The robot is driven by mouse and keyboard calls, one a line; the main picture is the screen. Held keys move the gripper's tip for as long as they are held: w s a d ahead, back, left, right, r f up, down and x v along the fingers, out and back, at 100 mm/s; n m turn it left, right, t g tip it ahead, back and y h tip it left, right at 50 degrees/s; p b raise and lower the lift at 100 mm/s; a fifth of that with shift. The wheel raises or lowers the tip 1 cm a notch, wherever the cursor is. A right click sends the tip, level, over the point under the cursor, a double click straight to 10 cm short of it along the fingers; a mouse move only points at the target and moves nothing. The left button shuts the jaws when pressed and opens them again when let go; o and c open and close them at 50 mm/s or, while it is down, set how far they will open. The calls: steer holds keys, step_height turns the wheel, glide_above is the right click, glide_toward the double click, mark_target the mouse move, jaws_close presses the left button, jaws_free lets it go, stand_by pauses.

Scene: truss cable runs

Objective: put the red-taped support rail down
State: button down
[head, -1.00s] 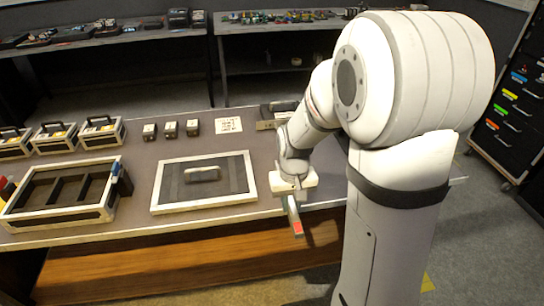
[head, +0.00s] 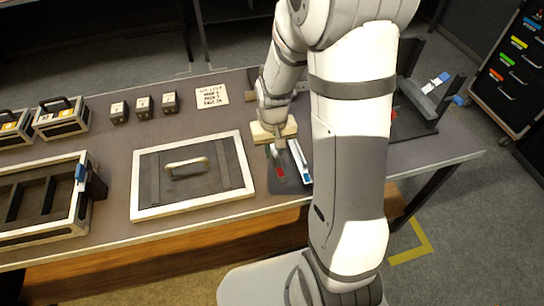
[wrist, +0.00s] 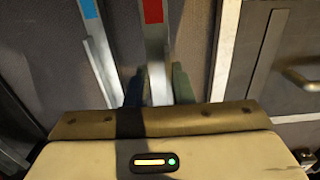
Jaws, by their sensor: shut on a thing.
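The red-taped support rail (head: 280,172) is a thin pale metal bar with a red band. My gripper (head: 277,150) is shut on it, and the rail is low over a dark grey mat (head: 291,184) near the bench's front edge. I cannot tell whether it touches the mat. In the wrist view the rail (wrist: 154,50) runs between the two fingers of my gripper (wrist: 158,88), its red band towards the top edge. A blue-taped rail (head: 300,160) lies beside it on the mat, apart from it; it also shows in the wrist view (wrist: 98,45).
A white-framed panel with a handle (head: 148,195) lies left of the mat. An open divided case (head: 45,238) stands farther left. Small dark blocks (head: 143,107) and a printed card (head: 212,94) are behind. A black stand (head: 425,115) is at the bench's right end.

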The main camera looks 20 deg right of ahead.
steer(key=shift+f, duration=2.5)
steer(key=shift+a+f, duration=0.1)
steer(key=c, duration=1.3)
jaws_free()
steer(key=shift+s, duration=0.1)
steer(key=shift+o, duration=0.2)
step_height(320, 180, up, 12)
steer(key=shift+r+p, duration=0.15)
steer(key=shift+p, duration=0.15)
steer(key=s+r+t, duration=0.2)
steer(key=s+r, duration=0.9)
steer(key=s, duration=0.3)
steer(key=shift+d+t, duration=0.3)
